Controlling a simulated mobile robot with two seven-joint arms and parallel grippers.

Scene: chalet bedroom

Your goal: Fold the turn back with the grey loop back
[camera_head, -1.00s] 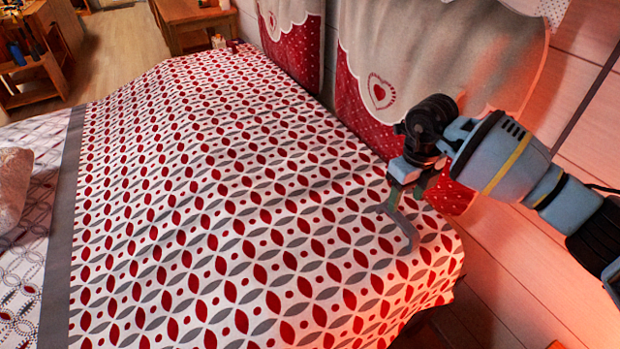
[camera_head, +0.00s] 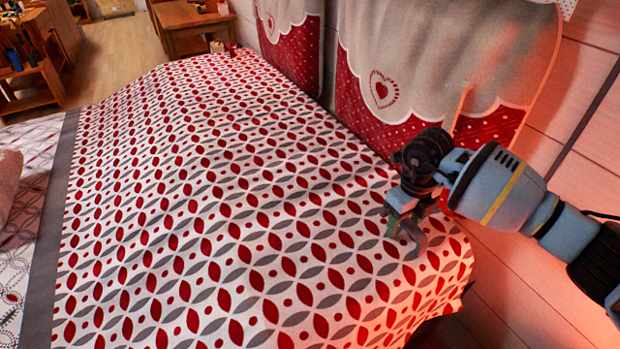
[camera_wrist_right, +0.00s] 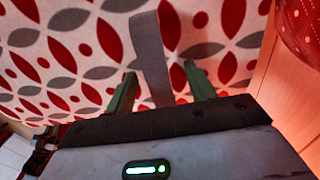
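The turn back (camera_head: 230,200), white with red and grey leaf shapes, lies spread over the bed in the head view. The grey loop (camera_head: 416,242) stands up from it near its right end as a curved strip. My right gripper (camera_head: 400,226) is at the loop, pointing down at the cloth. In the right wrist view, the loop (camera_wrist_right: 150,55) passes between the two green fingers of the gripper (camera_wrist_right: 160,80), which are apart with gaps on both sides of it. The loop's lower part is hidden behind the gripper body. My left gripper is not in view.
A grey band (camera_head: 52,230) edges the turn back at the left, beside a paler quilt (camera_head: 20,250). Red and beige heart panels (camera_head: 440,60) hang along the wall close behind my right arm. A wooden table (camera_head: 190,22) and shelf (camera_head: 30,70) stand beyond the bed.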

